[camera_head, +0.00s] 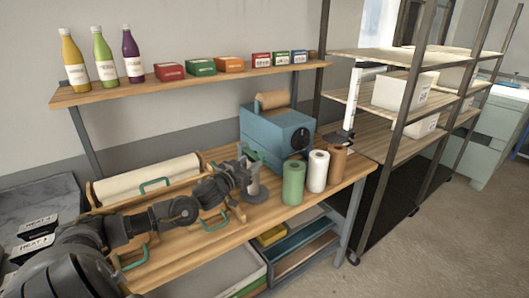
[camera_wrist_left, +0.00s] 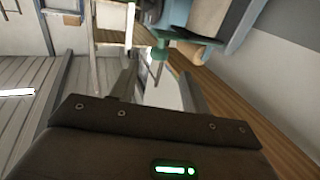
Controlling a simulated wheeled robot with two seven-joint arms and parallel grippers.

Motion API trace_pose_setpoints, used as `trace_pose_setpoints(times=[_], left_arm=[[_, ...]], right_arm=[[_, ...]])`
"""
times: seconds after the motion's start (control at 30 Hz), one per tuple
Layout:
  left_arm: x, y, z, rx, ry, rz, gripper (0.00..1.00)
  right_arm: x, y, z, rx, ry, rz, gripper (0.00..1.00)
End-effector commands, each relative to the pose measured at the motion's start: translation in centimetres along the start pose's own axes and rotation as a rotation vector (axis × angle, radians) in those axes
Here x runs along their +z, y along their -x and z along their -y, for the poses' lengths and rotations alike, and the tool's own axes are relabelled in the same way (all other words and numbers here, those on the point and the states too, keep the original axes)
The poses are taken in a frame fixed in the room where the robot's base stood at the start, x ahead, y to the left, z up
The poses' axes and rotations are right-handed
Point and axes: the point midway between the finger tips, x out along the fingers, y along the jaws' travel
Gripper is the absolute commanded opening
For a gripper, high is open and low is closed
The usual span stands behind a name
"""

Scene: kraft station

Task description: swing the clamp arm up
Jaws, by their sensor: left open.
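A green clamp-like part (camera_head: 249,152) with a grey post (camera_head: 254,184) below it stands on the wooden bench, just left of the blue machine. I take the green part to be the clamp arm; its exact angle is partly hidden by my gripper. My left gripper (camera_head: 243,172) is right beside it. In the left wrist view, the open left gripper (camera_wrist_left: 157,88) has its two fingers apart, and the green part with a thin metal rod (camera_wrist_left: 159,56) shows beyond and between them. I cannot tell whether a finger touches it. My right gripper is not in view.
The blue machine (camera_head: 279,131) carries a brown roll on top. Green (camera_head: 293,184), white (camera_head: 318,171) and brown rolls stand upright at its front right. A long cream roll (camera_head: 150,179) lies behind my left arm. Bottles and small boxes fill the shelf (camera_head: 190,86) above.

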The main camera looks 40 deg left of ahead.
Motion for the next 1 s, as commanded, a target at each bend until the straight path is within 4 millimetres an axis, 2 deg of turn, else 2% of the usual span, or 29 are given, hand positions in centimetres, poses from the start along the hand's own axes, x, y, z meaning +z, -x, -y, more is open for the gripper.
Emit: trace_pose_setpoints(times=[0.3,0.5,0.7,0.97,1.0], left_arm=[[-0.5,-5.7,0.0,-0.002,0.003,-0.002,0.47],[-0.2,-8.4,0.0,-0.001,0.002,0.001,0.47],[0.0,-9.5,-0.1,0.001,0.001,0.002,0.47],[0.1,-9.6,-0.1,0.001,0.0,0.002,0.47],[0.1,-9.6,-0.1,0.001,0.0,0.002,0.42]], right_arm=[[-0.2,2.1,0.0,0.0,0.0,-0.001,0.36],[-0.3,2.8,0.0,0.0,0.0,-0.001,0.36],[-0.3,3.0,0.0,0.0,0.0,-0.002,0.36],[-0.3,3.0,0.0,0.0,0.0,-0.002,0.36],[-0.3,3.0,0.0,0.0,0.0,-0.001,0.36]])
